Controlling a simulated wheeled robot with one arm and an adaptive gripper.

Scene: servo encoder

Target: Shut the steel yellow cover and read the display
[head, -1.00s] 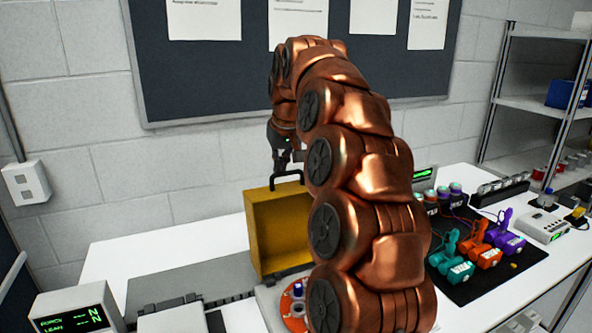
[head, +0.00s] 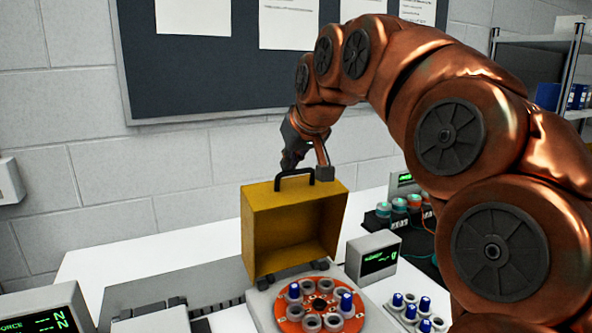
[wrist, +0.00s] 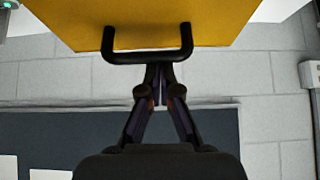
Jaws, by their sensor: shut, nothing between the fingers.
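The yellow cover (head: 262,232) stands tipped up on its hinge at the back of a grey base, its hollow side facing right and front. Its black handle (head: 296,175) is on the upper edge. In front of it an orange round plate (head: 290,325) carries several grey rings, some with blue-topped pegs. A small display (head: 376,258) with green marks stands to the right, too small to read. My gripper (head: 308,172) is at the handle, behind or beside it. In the wrist view my gripper (wrist: 158,72) is shut, its fingertips close to the handle (wrist: 148,57); contact is unclear.
A second display (head: 45,318) with green text is at the lower left. A tray of blue-topped pegs (head: 415,312) sits at the lower right. My arm covers much of the right side. White table (head: 140,255) lies bare behind the grey track.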

